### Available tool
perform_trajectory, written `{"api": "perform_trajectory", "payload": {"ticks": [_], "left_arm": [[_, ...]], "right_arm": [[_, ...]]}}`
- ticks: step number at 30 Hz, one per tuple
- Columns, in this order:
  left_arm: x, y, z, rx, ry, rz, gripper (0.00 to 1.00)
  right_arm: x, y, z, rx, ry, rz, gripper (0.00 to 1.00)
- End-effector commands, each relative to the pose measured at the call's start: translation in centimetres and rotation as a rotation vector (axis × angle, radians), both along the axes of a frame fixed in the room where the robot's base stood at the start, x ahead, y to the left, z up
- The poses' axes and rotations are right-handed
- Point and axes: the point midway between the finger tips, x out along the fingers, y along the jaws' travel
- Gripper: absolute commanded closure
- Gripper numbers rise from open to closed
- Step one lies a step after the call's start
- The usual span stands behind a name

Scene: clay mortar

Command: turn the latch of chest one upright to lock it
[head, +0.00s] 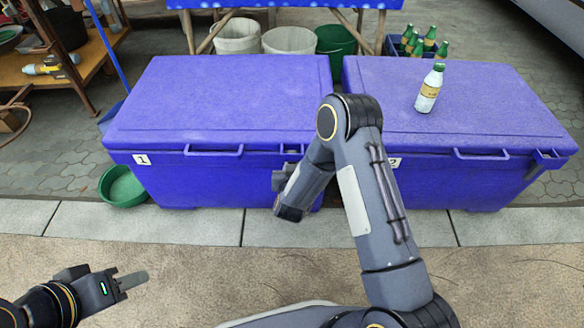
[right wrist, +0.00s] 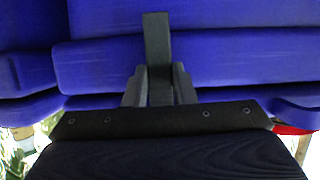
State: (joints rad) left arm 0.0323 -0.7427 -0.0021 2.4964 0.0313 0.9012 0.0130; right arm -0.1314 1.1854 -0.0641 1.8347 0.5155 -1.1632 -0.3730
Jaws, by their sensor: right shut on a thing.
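Chest one (head: 215,100) is a blue chest with a closed lid and a "1" label at its front left. My right gripper (head: 278,180) is at the right part of its front, where my arm hides most of the latch. In the right wrist view, my right gripper (right wrist: 158,88) is shut on the dark latch (right wrist: 157,38), with a finger on each side. The latch bar runs up and down in that picture, across a seam between blue parts. My left gripper (head: 128,281) is low at the left, away from the chests; its finger gap is unclear.
Chest two (head: 450,90) stands close on the right, with a bottle (head: 430,88) on its lid. A green basin (head: 122,187) is on the ground at chest one's left. Buckets (head: 288,40) and a bottle crate (head: 408,48) stand behind. The pavement in front is clear.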

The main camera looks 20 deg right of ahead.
Motion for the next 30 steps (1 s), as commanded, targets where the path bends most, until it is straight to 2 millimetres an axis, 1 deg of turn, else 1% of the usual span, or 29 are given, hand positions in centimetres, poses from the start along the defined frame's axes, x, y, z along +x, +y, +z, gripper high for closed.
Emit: {"api": "perform_trajectory", "payload": {"ticks": [2, 3, 7, 8, 16, 19, 27, 30], "left_arm": [[0.0, 0.0, 0.0, 0.0, 0.0, 0.0, 0.64], [0.0, 0.0, 0.0, 0.0, 0.0, 0.0, 0.64], [0.0, 0.0, 0.0, 0.0, 0.0, 0.0, 0.64], [0.0, 0.0, 0.0, 0.0, 0.0, 0.0, 0.64], [0.0, 0.0, 0.0, 0.0, 0.0, 0.0, 0.64], [0.0, 0.0, 0.4, 0.0, 0.0, 0.0, 0.64], [0.0, 0.0, 1.8, 0.0, 0.0, 0.0, 0.64], [0.0, 0.0, 2.1, 0.0, 0.0, 0.0, 0.64]], "right_arm": [[-0.1, 0.0, -0.2, -0.002, 0.007, 0.001, 0.99], [-0.1, 0.0, -0.2, -0.002, 0.007, 0.001, 0.74], [-0.1, 0.0, -0.2, -0.001, 0.006, 0.001, 0.57], [-0.1, 0.0, -0.2, -0.002, 0.005, 0.001, 0.55], [-0.1, 0.0, 0.0, 0.0, 0.002, 0.001, 0.55], [-0.8, 0.3, 0.4, 0.0, 0.003, 0.003, 0.55], [-4.8, 1.4, 2.2, -0.001, 0.006, 0.003, 0.55], [-6.0, 1.8, 2.6, -0.001, 0.005, 0.004, 0.55]]}}
